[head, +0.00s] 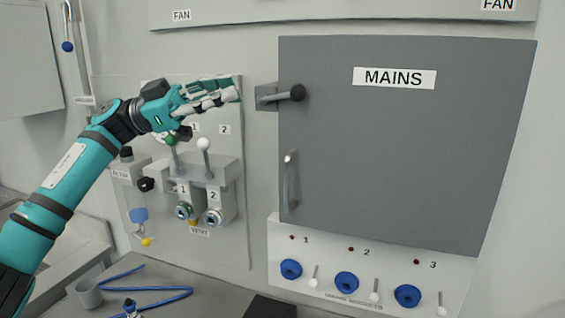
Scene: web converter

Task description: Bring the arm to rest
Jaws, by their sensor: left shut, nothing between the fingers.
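My left arm (65,190), teal and black, comes in from the left and reaches up to the right. My left gripper (228,91) is shut and empty. It is in front of the pale panel (240,255), above the two levers, and left of the MAINS door's black-knobbed latch (297,93). The gripper shows apart from the latch in the picture. My right gripper is not in view.
The grey MAINS door (400,150) is closed. Levers with green (171,140) and white (204,143) knobs stand just under the gripper. Blue knobs (346,282) line the lower panel. A grey cup (89,294) and blue tubing (165,290) lie on the bench.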

